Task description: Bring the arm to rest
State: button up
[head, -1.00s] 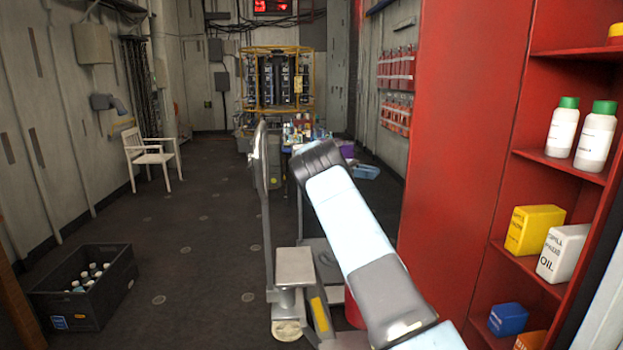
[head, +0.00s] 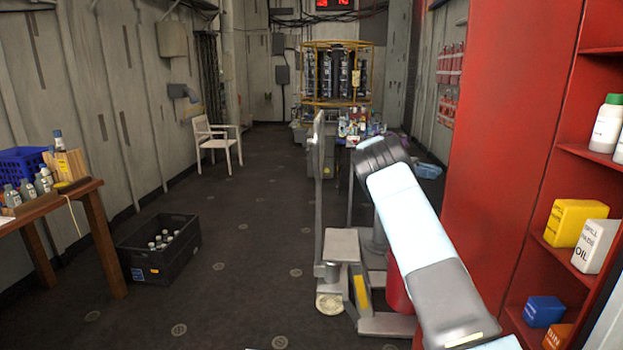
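My arm (head: 415,215) reaches up from the lower right of the head view. It is light blue and grey with a dark rounded joint at its upper end. My gripper does not show; the far end of the arm is hidden behind or beyond that dark joint. Nothing held by the arm can be seen.
A red shelf unit (head: 490,190) with bottles and cans stands close on the right. A wheeled stand (head: 342,250) is just left of my arm. A black crate (head: 160,250) with bottles and a wooden table (head: 75,190) are on the left. Floor between is free.

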jog(key=s+d+r+m+t+y, duration=0.15)
jog(key=s+r+t+y, duration=0.3)
jog(key=s, duration=0.65)
jog(key=s+d+r+m+t+y, duration=0.1)
jog(key=s+r+m+t+y, duration=0.15)
jog(key=s+r, duration=0.6)
jog(key=s+a+f+m+t+y, duration=0.2)
jog(key=s+a, duration=0.3)
jog(key=s, duration=0.5)
jog(key=s+a+f+m+t+y, duration=0.2)
jog(key=s+a+t, duration=0.2)
jog(key=s, duration=0.7)
jog(key=s+a+f+m+t+y, duration=0.2)
jog(key=s+a+t, duration=0.2)
jog(key=s+a, duration=0.4)
jog(key=shift+s+a+f+y, duration=0.15)
jog(key=shift+s+a+y, duration=0.2)
jog(key=shift+s, duration=0.8)
jog(key=shift+s+d, duration=0.1)
